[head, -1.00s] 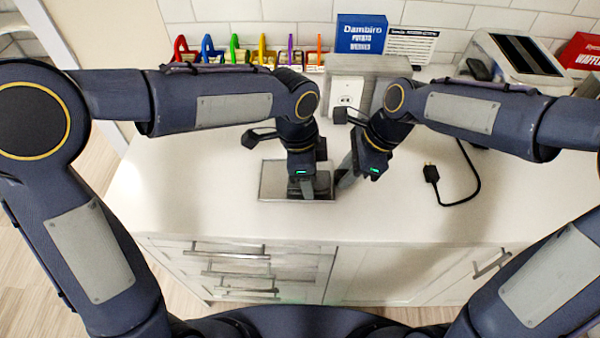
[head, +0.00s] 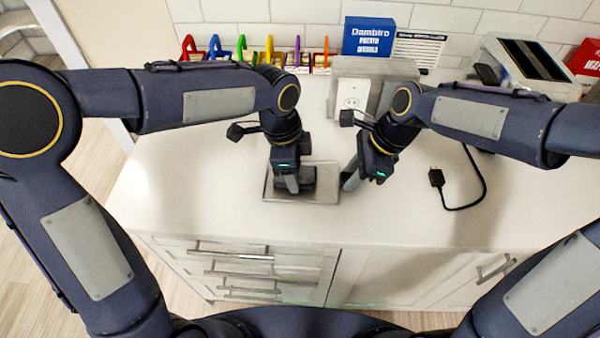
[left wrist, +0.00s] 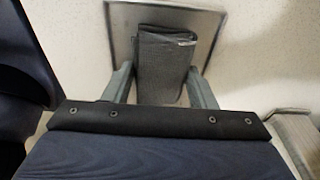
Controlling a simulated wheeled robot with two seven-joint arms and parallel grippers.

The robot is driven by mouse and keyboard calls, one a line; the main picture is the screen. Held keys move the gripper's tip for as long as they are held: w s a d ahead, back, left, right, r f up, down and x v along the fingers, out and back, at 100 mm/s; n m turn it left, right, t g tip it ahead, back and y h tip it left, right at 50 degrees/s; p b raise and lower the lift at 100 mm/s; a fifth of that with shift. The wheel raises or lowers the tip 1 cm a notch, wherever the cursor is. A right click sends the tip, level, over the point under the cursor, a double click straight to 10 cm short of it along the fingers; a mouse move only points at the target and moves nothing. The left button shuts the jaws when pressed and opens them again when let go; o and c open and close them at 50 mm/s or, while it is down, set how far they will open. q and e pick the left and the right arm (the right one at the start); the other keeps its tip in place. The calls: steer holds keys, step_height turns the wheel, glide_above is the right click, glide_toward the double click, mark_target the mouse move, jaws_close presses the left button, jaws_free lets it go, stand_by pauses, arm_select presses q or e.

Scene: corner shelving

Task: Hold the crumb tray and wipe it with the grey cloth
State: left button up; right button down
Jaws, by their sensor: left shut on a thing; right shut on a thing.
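The crumb tray (head: 325,196) is a shallow grey metal tray lying on or just above the white counter; I cannot tell if it touches. The dark grey folded cloth (head: 308,178) lies over the tray's middle. My left gripper (head: 292,183) is shut on the cloth. In the left wrist view, its fingers (left wrist: 160,76) stand on either side of the cloth (left wrist: 162,60), with the tray (left wrist: 207,22) behind it. My right gripper (head: 349,181) is at the tray's right edge and is shut on it, though its fingertips are partly hidden.
A grey box with an outlet (head: 351,101) stands behind my right gripper. A black plug and cord (head: 437,178) lie to the right. The toaster (head: 520,60), coloured letter-like holders (head: 243,50) and a blue box (head: 368,37) line the back. The counter's front left is clear.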

mark_target(315, 169)
arm_select(q)
steer(key=shift+w+a, duration=0.6)
steer(key=shift+w, duration=0.15)
steer(key=shift+s+d+f, duration=0.15)
steer(key=shift+d, duration=2.55)
arm_select(e)
steer(key=shift+a, duration=0.1)
arm_select(q)
steer(key=shift+a, duration=2.9)
arm_select(e)
steer(key=shift+d, duration=0.25)
arm_select(q)
steer(key=shift+d+r, duration=0.15)
steer(key=shift+d, duration=1.3)
steer(key=shift+d+r, duration=0.1)
steer(key=shift+d, duration=1.3)
arm_select(e)
steer(key=shift+a, duration=0.15)
arm_select(q)
steer(key=shift+a+f, duration=0.15)
steer(key=shift+a, duration=1.25)
step_height(315, 169, up, 11)
